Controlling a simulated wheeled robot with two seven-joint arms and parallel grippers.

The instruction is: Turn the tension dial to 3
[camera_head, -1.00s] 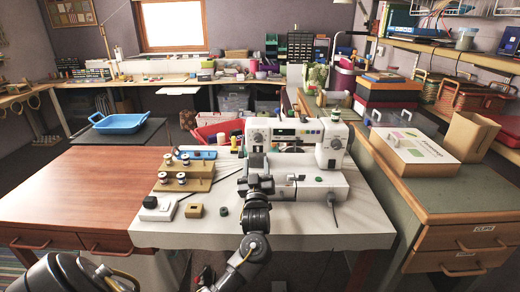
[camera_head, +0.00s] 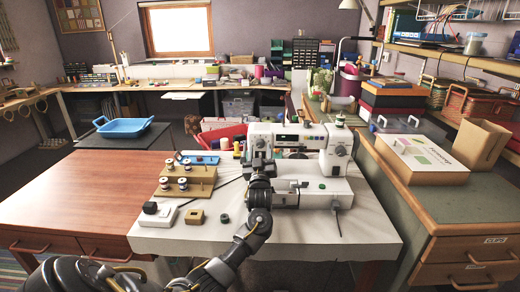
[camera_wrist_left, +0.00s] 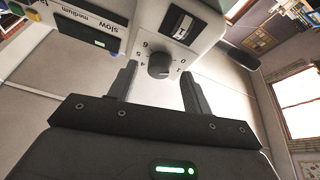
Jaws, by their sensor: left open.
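The white sewing machine (camera_head: 292,145) stands on the white-topped table. Its tension dial (camera_wrist_left: 159,66) is a dark round knob on the front of the machine's left head, with printed numbers around it; which number it points to is unclear. In the head view the dial (camera_head: 260,144) sits just above my left gripper (camera_head: 259,172). In the left wrist view my left gripper (camera_wrist_left: 158,80) is open, with one finger on each side of the dial and visible gaps between. Whether the fingertips reach as deep as the knob is hard to tell. My right gripper is out of view.
A wooden spool stand (camera_head: 187,181) is left of the machine. The brown table (camera_head: 90,195) is clear.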

